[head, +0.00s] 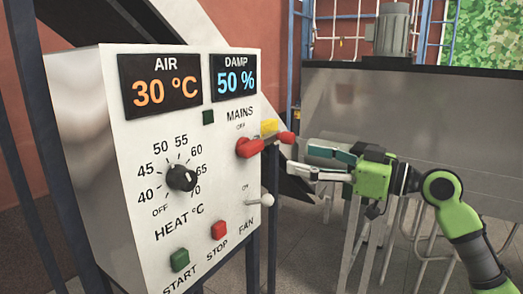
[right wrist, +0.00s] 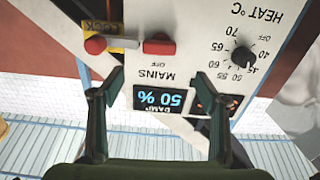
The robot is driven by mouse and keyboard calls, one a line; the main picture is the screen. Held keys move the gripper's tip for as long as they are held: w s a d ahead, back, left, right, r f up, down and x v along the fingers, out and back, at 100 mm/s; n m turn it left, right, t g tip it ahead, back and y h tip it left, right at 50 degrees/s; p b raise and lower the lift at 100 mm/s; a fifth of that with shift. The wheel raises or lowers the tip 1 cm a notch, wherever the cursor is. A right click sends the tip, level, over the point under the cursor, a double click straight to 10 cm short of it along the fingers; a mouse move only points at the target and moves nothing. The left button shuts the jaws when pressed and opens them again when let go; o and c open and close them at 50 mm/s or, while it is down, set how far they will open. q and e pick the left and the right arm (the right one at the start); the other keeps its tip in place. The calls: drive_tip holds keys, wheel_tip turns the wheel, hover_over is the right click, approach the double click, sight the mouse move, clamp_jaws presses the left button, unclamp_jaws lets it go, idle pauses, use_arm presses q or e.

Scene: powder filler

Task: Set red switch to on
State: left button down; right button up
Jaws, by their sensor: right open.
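The red MAINS switch (head: 248,147) is on the right part of the white control panel (head: 130,135), below an OFF mark. A red knob (head: 286,137) sticks out to its right, beside a yellow plate (head: 269,126). In the right wrist view, which is upside down, the switch (right wrist: 158,44) is a red block, with a red knob (right wrist: 95,45) beside the yellow LOCK plate (right wrist: 103,28). My right gripper (head: 301,160) is open and empty, right of the switch and apart from it. Its fingers (right wrist: 160,92) are spread wide in the wrist view. My left gripper is out of view.
The panel also has a black HEAT dial (head: 181,178), a white FAN toggle (head: 266,200), a green START button (head: 180,260) and a red STOP button (head: 218,230). A large grey metal tank (head: 400,120) stands behind my right arm.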

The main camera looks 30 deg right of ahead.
sight(257, 149)
drive_tip(key=p+x, duration=0.5)
drive_tip(key=x, duration=0.6)
drive_tip(key=shift+d+r, duration=0.15)
drive_tip(key=shift+w+a+f+p, duration=0.2)
drive_tip(key=shift+w+a+p, duration=0.15)
drive_tip(key=shift+w, duration=0.35)
